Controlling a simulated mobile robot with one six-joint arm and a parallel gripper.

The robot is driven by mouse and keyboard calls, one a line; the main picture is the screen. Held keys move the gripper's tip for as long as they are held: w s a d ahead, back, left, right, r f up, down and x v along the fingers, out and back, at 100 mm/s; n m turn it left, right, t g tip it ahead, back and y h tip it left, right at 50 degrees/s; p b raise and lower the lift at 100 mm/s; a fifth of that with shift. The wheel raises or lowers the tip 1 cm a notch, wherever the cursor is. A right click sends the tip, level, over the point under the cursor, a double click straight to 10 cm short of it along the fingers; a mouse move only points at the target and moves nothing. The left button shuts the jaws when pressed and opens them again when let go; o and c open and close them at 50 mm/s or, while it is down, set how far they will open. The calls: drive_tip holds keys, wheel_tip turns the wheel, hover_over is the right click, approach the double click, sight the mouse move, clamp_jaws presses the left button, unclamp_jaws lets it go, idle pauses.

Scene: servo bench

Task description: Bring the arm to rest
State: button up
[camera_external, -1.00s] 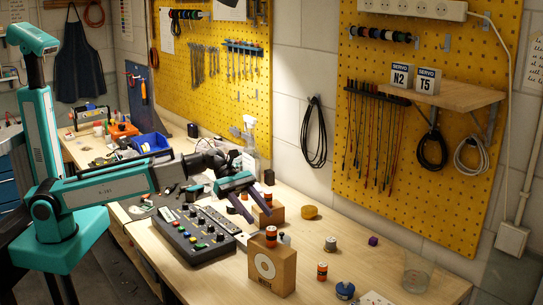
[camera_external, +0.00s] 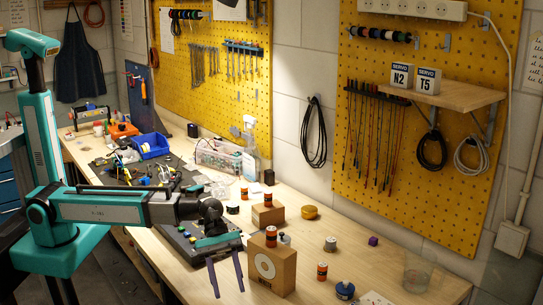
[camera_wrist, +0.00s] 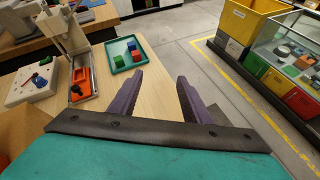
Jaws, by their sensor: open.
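My arm stretches from the left over the wooden bench (camera_external: 330,283) in the external view. My gripper (camera_external: 229,291) hangs at its end, near the bench's front edge, with its two dark fingers spread apart and pointing down. Nothing is between the fingers. In the wrist view my gripper (camera_wrist: 160,76) shows two purple fingers, apart and empty, over bare wood and the bench edge. The button panel (camera_external: 186,232) is partly hidden behind my arm and gripper. A wooden block with a white ring (camera_external: 284,268) stands just right of the fingers, apart from them.
Small cylinders, such as an orange-black one (camera_external: 322,271), stand on the bench at the right, near a glass (camera_external: 417,275). A green tray (camera_wrist: 123,63) holds coloured blocks in the wrist view. A yellow bin (camera_wrist: 246,25) stands beyond open floor.

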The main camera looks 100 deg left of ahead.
drive_tip(key=s+d+f+m+g+b, duration=0.1)
drive_tip(key=s+d+f+m, duration=0.3)
drive_tip(key=d, duration=0.4)
drive_tip(key=s+d+f+m+g+b, duration=0.1)
drive_tip(key=s+d+f+m+g, duration=0.15)
drive_tip(key=d+f, duration=0.5)
drive_tip(key=s+d+f+m+y+b, duration=0.15)
drive_tip(key=s+f+m, duration=0.3)
drive_tip(key=f, duration=0.55)
drive_tip(key=s+d+f+m+y+b, duration=0.15)
drive_tip(key=s+f+m, duration=0.3)
drive_tip(key=f, duration=0.55)
drive_tip(key=s+a+f+m+g+y, duration=0.1)
drive_tip(key=s+a+f+m+y, duration=0.15)
drive_tip(key=a+f, duration=0.8)
drive_tip(key=s+a+f+m+g+y, duration=0.1)
drive_tip(key=s+a+f+m+y, duration=0.2)
drive_tip(key=a+f, duration=0.75)
drive_tip(key=s+a+g+y+p, duration=0.1)
drive_tip(key=s+a+g+p, duration=0.1)
drive_tip(key=s+a, duration=0.6)
drive_tip(key=s+a+r+g+y+p, duration=0.1)
drive_tip(key=s+a+g+y+p, duration=0.1)
drive_tip(key=s+a, duration=0.7)
drive_tip(key=s+g+p, duration=0.1)
drive_tip(key=s, duration=0.4)
drive_tip(key=shift+a+n, duration=0.2)
drive_tip(key=shift+n, duration=0.2)
